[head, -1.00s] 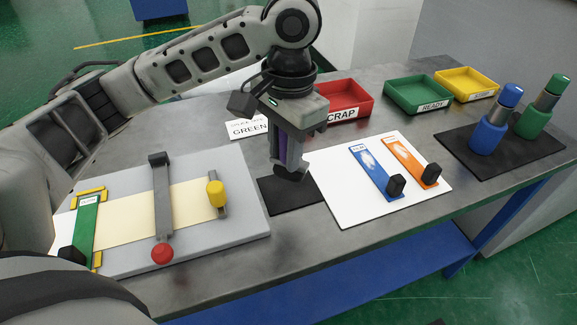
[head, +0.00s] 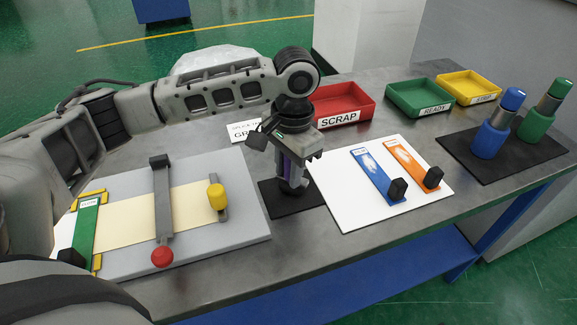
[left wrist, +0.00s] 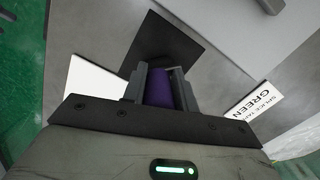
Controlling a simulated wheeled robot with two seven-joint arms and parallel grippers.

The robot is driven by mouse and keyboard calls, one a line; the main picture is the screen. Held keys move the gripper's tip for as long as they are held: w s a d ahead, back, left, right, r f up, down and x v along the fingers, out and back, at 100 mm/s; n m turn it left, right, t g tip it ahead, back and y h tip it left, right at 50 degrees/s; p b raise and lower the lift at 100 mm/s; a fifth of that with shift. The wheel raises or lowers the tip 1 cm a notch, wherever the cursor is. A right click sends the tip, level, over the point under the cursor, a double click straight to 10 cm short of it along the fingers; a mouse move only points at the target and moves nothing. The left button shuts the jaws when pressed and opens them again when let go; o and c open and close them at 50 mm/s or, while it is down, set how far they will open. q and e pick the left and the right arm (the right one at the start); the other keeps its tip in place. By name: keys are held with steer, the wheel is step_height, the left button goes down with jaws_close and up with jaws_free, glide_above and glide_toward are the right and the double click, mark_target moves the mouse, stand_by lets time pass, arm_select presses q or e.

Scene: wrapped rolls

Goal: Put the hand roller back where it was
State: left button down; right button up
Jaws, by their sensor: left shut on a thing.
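My left gripper (head: 292,186) points down over the black mat (head: 318,197), which lies between the grey board and the white sheet. Its fingers are shut on the hand roller. A purple part of the roller (head: 287,166) shows between the fingers, and it also shows in the left wrist view (left wrist: 158,88). The roller's lower end is close to the mat; I cannot tell whether it touches. In the left wrist view the mat (left wrist: 172,38) lies just beyond the fingertips. The rest of the roller is hidden by the fingers. My right gripper is not in view.
The grey board (head: 245,230) with a lever and a yellow knob is at left. The white sheet (head: 345,208) with blue (head: 371,172) and orange (head: 408,160) strips is at right. A red SCRAP tray (head: 345,103) and a sign (head: 241,127) stand behind. Two bottles are far right.

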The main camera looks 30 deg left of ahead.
arm_select(q)
steer(key=c, duration=1.1)
jaws_free()
steer(key=shift+f, duration=0.1)
steer(key=shift+c, duration=0.2)
steer(key=shift+o, duration=0.2)
steer(key=r, duration=1.1)
steer(key=shift+w+d+r+p, duration=0.15)
steer(key=shift+w+r+p, duration=0.15)
steer(key=shift+w, duration=0.1)
steer(key=shift+r, duration=0.35)
